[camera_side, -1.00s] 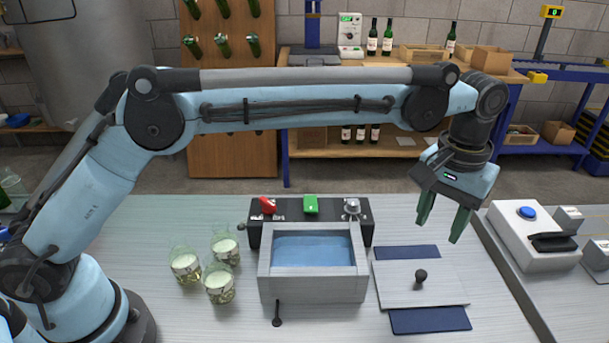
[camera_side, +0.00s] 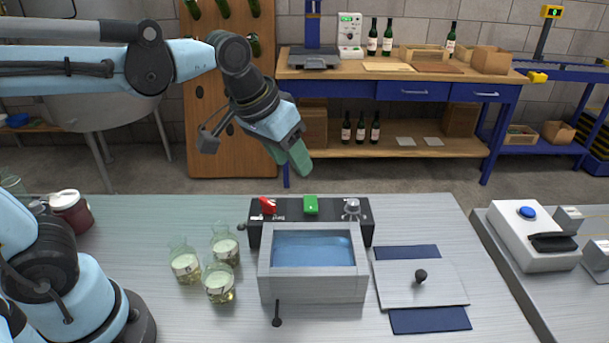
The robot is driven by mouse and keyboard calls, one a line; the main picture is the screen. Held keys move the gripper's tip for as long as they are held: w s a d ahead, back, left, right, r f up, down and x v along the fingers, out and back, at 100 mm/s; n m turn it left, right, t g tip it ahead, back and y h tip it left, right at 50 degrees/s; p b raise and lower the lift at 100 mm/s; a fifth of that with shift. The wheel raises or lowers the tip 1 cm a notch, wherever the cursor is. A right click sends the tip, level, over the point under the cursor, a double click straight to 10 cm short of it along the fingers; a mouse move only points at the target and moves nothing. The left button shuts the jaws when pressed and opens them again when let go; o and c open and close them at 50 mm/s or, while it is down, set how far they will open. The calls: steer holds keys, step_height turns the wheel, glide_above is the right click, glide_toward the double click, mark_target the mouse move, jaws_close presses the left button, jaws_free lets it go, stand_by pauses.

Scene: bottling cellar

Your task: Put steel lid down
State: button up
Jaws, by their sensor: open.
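The steel lid (camera_side: 440,292), a flat grey plate with a dark round knob, lies on a dark blue mat (camera_side: 432,320) to the right of the water bath. The mat shows beyond the lid at the front and the back. The grey water bath (camera_side: 312,288) stands uncovered with blue water inside. My gripper (camera_side: 299,160) is open and empty, high above and behind the bath, well away from the lid. Its green fingers point down to the right and partly overlap each other in this view.
Several glass jars with pale contents (camera_side: 221,281) stand left of the bath. A control box (camera_side: 311,206) with red and green switches sits behind it. A white device with a blue button (camera_side: 527,213) is at the right. A dark red jar (camera_side: 71,212) stands at the left.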

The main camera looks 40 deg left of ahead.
steer(key=s+a+f+t, duration=0.2)
steer(key=s+a+f, duration=0.3)
steer(key=s, duration=0.1)
steer(key=shift+s+a+y, duration=0.35)
steer(key=shift+y, duration=0.05)
